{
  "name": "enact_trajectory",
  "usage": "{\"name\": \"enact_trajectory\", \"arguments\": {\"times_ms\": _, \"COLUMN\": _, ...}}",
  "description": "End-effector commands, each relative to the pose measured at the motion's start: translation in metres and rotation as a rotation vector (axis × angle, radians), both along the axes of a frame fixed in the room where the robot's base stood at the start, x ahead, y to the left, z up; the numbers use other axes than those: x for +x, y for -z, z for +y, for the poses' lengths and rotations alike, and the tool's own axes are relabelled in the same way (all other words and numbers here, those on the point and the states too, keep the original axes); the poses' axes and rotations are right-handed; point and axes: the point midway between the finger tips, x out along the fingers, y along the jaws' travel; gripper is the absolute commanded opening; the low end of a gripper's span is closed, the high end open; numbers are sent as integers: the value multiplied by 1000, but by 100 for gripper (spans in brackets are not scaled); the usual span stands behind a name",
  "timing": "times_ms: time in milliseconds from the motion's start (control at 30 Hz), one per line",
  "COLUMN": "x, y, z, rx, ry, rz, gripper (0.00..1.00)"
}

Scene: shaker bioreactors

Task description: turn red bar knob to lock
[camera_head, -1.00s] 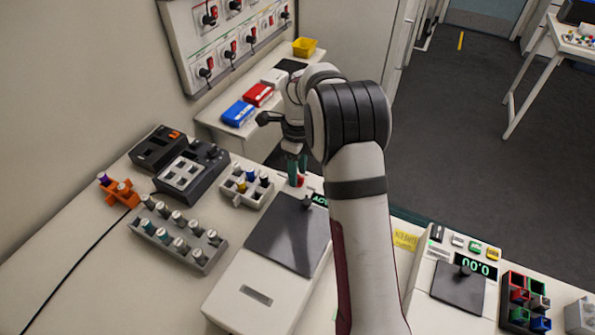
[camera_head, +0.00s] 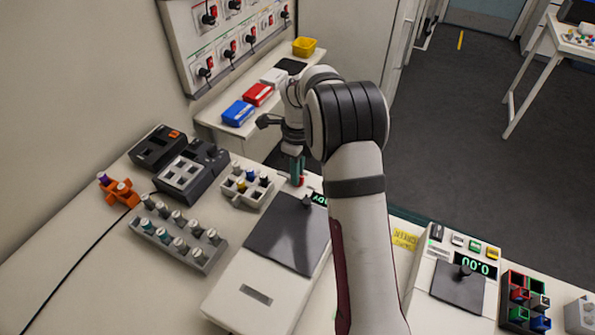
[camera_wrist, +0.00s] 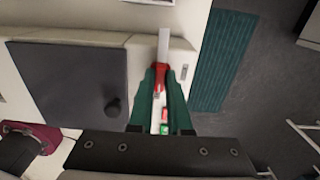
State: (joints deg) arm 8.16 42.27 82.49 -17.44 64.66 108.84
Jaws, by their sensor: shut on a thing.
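The red bar knob (camera_wrist: 161,76) sits at the edge of the shaker bioreactor, beside its dark platform (camera_wrist: 70,75) in the wrist view. My gripper (camera_wrist: 162,80) is shut on the knob, with one green finger on each side of it. In the head view my gripper (camera_head: 296,170) points down at the far end of the shaker (camera_head: 240,290), and a small bit of red knob (camera_head: 301,181) shows by the fingertips. The fingers hide much of the knob. A small display (camera_head: 318,199) beside it is partly covered by my arm.
A rack of capped vials (camera_head: 180,240) and a smaller vial holder (camera_head: 246,186) stand left of the shaker. A second shaker (camera_head: 458,290) and a yellow label (camera_head: 404,239) are to the right. Blue and red boxes (camera_head: 258,94) lie on the shelf behind.

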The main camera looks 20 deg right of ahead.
Motion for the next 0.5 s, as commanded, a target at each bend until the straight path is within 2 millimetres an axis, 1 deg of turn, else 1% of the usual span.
{"name": "enact_trajectory", "arguments": {"times_ms": 167, "x": 0, "y": 0, "z": 0, "rx": -1, "ry": -47, "rz": 1, "gripper": 0}}
{"name": "enact_trajectory", "arguments": {"times_ms": 267, "x": 0, "y": 0, "z": 0, "rx": -2, "ry": -104, "rz": 1, "gripper": 0}}
{"name": "enact_trajectory", "arguments": {"times_ms": 500, "x": 0, "y": 0, "z": 0, "rx": -3, "ry": -306, "rz": 2, "gripper": 0}}
